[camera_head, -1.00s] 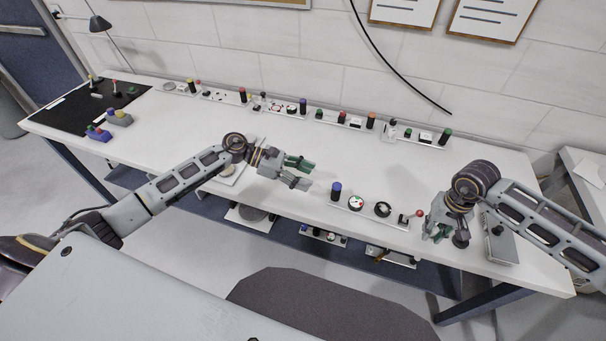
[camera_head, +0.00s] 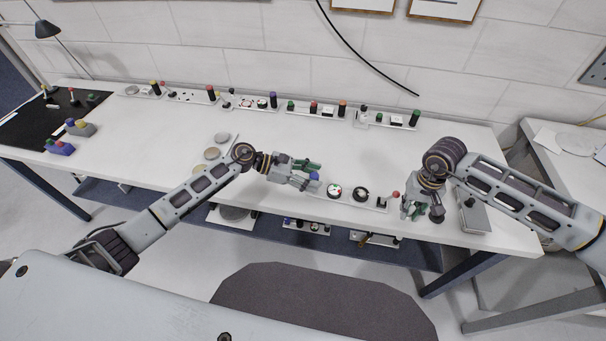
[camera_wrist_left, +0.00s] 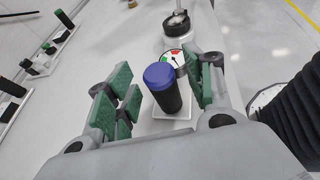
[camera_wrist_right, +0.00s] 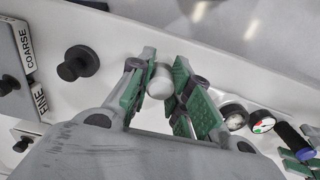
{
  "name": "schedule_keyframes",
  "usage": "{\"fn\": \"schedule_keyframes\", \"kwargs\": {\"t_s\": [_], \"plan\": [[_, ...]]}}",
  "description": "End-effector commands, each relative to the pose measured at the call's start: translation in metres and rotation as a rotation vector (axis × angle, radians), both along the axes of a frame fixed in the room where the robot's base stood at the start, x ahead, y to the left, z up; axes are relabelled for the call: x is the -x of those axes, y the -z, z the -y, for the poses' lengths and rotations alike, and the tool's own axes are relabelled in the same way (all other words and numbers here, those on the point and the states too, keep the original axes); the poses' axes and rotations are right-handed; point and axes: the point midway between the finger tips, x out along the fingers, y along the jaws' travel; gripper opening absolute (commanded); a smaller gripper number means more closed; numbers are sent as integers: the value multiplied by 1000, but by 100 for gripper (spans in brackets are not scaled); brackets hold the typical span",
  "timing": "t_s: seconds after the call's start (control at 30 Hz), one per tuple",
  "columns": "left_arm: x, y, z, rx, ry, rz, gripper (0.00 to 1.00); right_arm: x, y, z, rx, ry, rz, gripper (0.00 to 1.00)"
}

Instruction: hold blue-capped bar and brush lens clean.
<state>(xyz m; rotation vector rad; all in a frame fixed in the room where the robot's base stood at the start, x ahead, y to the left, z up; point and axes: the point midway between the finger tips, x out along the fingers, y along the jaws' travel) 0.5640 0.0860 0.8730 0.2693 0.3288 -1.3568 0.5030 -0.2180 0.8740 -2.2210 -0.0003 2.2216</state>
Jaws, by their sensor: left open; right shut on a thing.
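The bar (camera_head: 345,200) is a white strip near the table's front edge. It carries a dark post with a blue cap (camera_wrist_left: 159,75), a red-and-green dial (camera_head: 335,191) and a dark-ringed round lens (camera_head: 361,194). My left gripper (camera_head: 317,177) is open, its green pads on either side of the blue-capped post; I cannot tell whether they touch it. The post is mostly hidden in the head view. My right gripper (camera_head: 424,212) is shut on a pale cylindrical piece (camera_wrist_right: 160,80), right of the bar; whether this is the brush is unclear.
A grey box (camera_head: 475,212) marked COARSE and FINE stands right of my right gripper, with a black knob (camera_wrist_right: 77,63) beside it. Several similar bars line the back. Round discs (camera_head: 212,153) lie behind my left arm. The table's middle is clear.

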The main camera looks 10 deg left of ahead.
Motion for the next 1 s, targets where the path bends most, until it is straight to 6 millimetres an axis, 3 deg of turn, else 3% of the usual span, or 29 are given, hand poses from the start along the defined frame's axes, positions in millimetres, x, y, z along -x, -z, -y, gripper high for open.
{"fn": "schedule_keyframes", "kwargs": {"t_s": [0.5, 0.9, 1.0], "plan": [[-1, 4, 9, -1, 1, -1, 53, 0, 0, 0, 0, 0, 0, 0], [-1, 4, 9, -1, 1, 0, 1, 0, 0, 0, 0, 0, 0, 0], [-1, 4, 9, -1, 1, -1, 0, 0, 0, 0, 0, 0, 0, 0]]}}
